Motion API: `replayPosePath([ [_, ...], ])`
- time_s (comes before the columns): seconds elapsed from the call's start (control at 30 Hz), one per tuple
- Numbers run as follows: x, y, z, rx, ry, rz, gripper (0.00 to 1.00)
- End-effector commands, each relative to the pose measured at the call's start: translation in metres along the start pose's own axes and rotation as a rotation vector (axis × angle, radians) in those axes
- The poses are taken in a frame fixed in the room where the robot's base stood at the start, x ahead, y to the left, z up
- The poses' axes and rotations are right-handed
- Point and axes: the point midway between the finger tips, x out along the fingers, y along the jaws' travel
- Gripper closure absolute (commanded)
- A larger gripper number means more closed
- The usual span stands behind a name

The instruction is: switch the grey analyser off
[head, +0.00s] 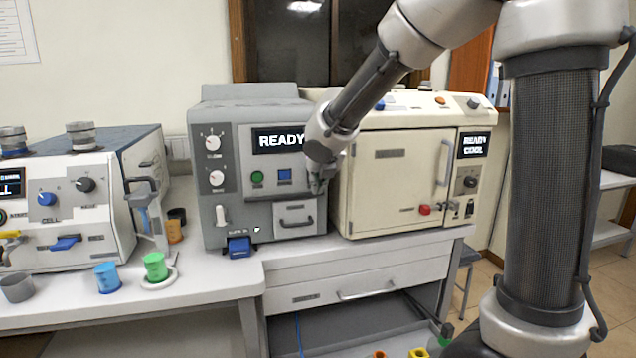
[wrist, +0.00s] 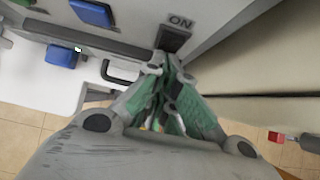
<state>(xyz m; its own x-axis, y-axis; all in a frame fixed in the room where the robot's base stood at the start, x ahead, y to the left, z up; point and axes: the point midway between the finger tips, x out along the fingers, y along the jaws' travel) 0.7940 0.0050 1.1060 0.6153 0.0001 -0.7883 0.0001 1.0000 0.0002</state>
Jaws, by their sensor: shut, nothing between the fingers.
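The grey analyser (head: 240,103) stands on the bench in the middle of the head view, its screen (head: 278,140) reading "READY". My gripper (head: 318,184) is at the right part of its front and covers some of it. In the wrist view a dark rocker switch (wrist: 173,38) sits below the label "ON" on the analyser's front. My gripper (wrist: 170,64) is shut and empty, its fingertips just below the switch. I cannot tell whether they touch it. In the head view the switch is hidden behind my gripper.
A cream oven-like unit (head: 400,170) stands close on the right, with a red knob (head: 424,210). A white analyser (head: 75,225) stands on the left. A blue cup (head: 107,277) and a green cup (head: 155,267) are on the bench. A blue lever (head: 239,248) juts from the grey analyser's lower front.

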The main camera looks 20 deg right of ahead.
Motion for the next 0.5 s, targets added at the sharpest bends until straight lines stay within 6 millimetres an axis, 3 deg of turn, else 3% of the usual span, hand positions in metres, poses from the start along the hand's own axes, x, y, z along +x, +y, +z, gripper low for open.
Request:
replayPosePath([
  [0.5, 0.0050, 0.0001, 0.0033, 0.000, -0.002, 0.000, 1.00],
])
